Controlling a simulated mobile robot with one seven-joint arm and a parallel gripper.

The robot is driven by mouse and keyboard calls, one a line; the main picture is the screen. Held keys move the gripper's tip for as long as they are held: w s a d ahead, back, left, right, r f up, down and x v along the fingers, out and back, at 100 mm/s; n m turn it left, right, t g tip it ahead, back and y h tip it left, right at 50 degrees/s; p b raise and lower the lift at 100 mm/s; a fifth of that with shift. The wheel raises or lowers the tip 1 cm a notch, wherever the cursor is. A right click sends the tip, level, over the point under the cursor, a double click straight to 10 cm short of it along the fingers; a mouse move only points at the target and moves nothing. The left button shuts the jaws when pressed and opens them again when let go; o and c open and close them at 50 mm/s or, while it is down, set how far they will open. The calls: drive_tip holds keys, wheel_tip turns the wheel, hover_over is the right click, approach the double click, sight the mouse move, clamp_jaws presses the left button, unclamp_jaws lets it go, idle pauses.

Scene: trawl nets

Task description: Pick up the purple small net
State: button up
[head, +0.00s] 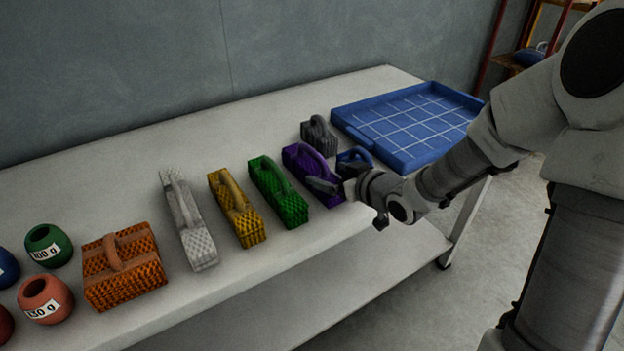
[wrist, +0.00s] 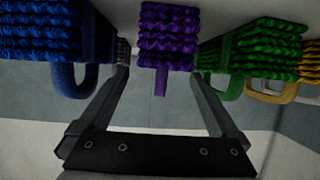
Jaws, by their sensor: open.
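The purple small net (head: 304,165) is a block with an arched handle, standing on the white table between a green net (head: 275,192) and a dark blue net (head: 352,158). My gripper (head: 325,186) is over the front part of the purple net in the head view and hides some of it. In the wrist view the purple net (wrist: 168,38) lies ahead between the two open fingers (wrist: 160,85), with its handle (wrist: 160,83) in the gap. The fingers appear apart from it, and nothing is held.
The green net (wrist: 245,55) and the blue net (wrist: 55,35) flank the fingers closely. Yellow (head: 235,205), white (head: 187,220) and orange (head: 122,268) nets stand left. A grey net (head: 318,132) and a blue tray (head: 355,133) lie behind. Labelled pots (head: 45,300) stand far left.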

sight(317, 170)
drive_tip(key=x, duration=0.2)
drive_tip(key=shift+w+a+f+b, duration=0.1)
drive_tip(key=shift+w+a+b, duration=0.1)
drive_tip(key=shift+b, duration=0.1)
drive_tip(key=b+x, duration=0.2)
drive_tip(key=x, duration=0.2)
drive_tip(key=shift+w+a+f, duration=0.1)
drive_tip(key=shift+f, duration=0.05)
drive_tip(key=shift+w+a+f, duration=0.1)
drive_tip(key=shift+w+a, duration=0.1)
drive_tip(key=shift+w, duration=0.1)
clamp_jaws()
